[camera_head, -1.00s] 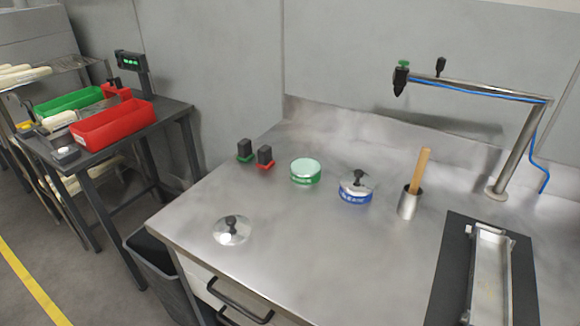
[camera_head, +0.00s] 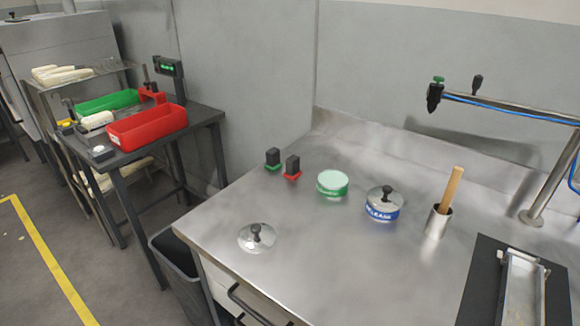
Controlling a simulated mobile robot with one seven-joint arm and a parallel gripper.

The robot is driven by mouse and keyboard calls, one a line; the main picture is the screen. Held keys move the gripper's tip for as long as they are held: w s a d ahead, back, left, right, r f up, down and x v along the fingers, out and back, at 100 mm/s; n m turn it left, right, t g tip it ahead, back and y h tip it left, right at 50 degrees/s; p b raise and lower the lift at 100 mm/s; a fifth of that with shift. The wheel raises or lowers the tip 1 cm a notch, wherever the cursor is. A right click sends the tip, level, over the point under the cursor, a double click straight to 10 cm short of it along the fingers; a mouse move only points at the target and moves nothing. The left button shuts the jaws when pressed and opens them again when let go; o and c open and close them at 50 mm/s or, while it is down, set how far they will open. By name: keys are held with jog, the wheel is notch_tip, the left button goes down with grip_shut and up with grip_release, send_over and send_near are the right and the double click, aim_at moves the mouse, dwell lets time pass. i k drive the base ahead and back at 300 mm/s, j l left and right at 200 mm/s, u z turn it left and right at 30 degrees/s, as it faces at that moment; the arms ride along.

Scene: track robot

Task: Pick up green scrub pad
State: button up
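A small dark block with a green base (camera_head: 272,160), which looks like the green scrub pad, stands upright on the steel worktop (camera_head: 330,245) towards its back left. A similar dark block with a red base (camera_head: 292,167) stands just to its right, close beside it. Nothing covers the green-based block. My gripper is not in view.
Right of the blocks are a green round tin (camera_head: 332,185), a blue tin (camera_head: 382,205) with a knobbed lid and a metal cup (camera_head: 438,221) with a wooden handle. A loose lid (camera_head: 257,237) lies in front. A bin (camera_head: 186,270) stands left of the worktop.

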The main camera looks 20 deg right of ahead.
aim_at(273, 164)
jog(key=i+j, duration=0.4)
jog(key=j, duration=0.15)
jog(key=i+j, duration=0.8)
jog(key=j, duration=0.25)
jog(key=i+j+z, duration=0.4)
jog(key=j, duration=0.4)
jog(key=i+l+z, duration=0.1)
jog(key=z, duration=0.8)
jog(key=i+z, duration=0.2)
jog(key=z, duration=0.25)
jog(key=i+l+z, duration=0.15)
jog(key=i+j, duration=0.05)
jog(key=i, duration=0.05)
